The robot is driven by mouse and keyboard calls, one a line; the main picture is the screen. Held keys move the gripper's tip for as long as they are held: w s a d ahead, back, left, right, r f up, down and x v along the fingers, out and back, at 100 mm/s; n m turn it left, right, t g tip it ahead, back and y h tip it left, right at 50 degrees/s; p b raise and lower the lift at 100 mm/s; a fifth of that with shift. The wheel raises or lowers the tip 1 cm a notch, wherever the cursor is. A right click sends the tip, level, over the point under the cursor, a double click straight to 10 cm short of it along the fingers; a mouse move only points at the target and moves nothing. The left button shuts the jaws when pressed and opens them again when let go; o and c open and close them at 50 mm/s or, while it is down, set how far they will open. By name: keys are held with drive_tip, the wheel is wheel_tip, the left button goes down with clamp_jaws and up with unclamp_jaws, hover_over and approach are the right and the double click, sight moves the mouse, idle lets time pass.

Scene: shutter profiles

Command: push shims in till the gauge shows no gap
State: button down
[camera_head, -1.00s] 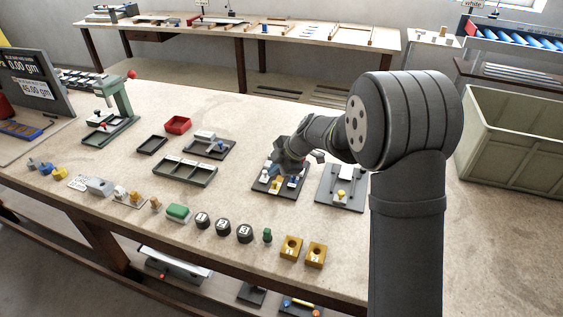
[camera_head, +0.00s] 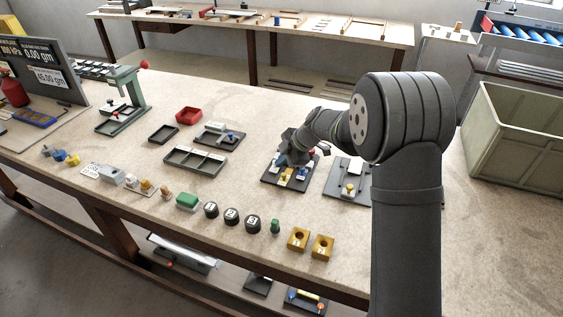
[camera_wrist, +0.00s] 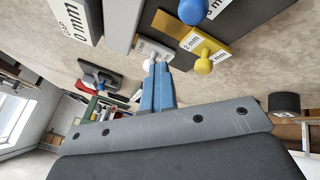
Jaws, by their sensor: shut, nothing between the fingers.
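The shim fixture on its dark plate (camera_head: 272,180) stands on the bench in the head view, partly hidden by my gripper (camera_head: 290,160). In the wrist view, the gauge sign (camera_wrist: 78,18) shows "0 mm", with its edge cut off. A yellow-knobbed shim (camera_wrist: 208,45) is marked "2 mm". A blue-knobbed shim (camera_wrist: 192,11) with a partly cut label is beside it, at the top edge. A pale shim (camera_wrist: 153,48) with a white knob lies near my blue fingertips (camera_wrist: 158,70). The fingertips are together and hold nothing; contact with the white knob is unclear.
Another dark plate with a yellow-knobbed piece (camera_head: 349,190) stands just right of the fixture. A tray with compartments (camera_head: 195,162) and a smaller plate (camera_head: 220,136) lie to the left. Black numbered weights (camera_head: 231,216) and yellow blocks (camera_head: 298,239) line the front. A large bin (camera_head: 520,135) is at right.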

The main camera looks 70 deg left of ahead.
drive_tip(key=shift+w+a, duration=0.2)
drive_tip(key=shift+a, duration=0.2)
drive_tip(key=shift+w+d+r, duration=0.1)
drive_tip(key=shift+w+r, duration=0.2)
drive_tip(key=shift+r, duration=0.15)
drive_tip(key=d+v, duration=0.1)
drive_tip(key=v, duration=0.8)
drive_tip(key=shift+s, duration=0.4)
drive_tip(key=x, duration=0.9)
drive_tip(key=shift+w+a+f, duration=0.15)
drive_tip(key=shift+a+f, duration=0.1)
drive_tip(key=shift+a, duration=0.2)
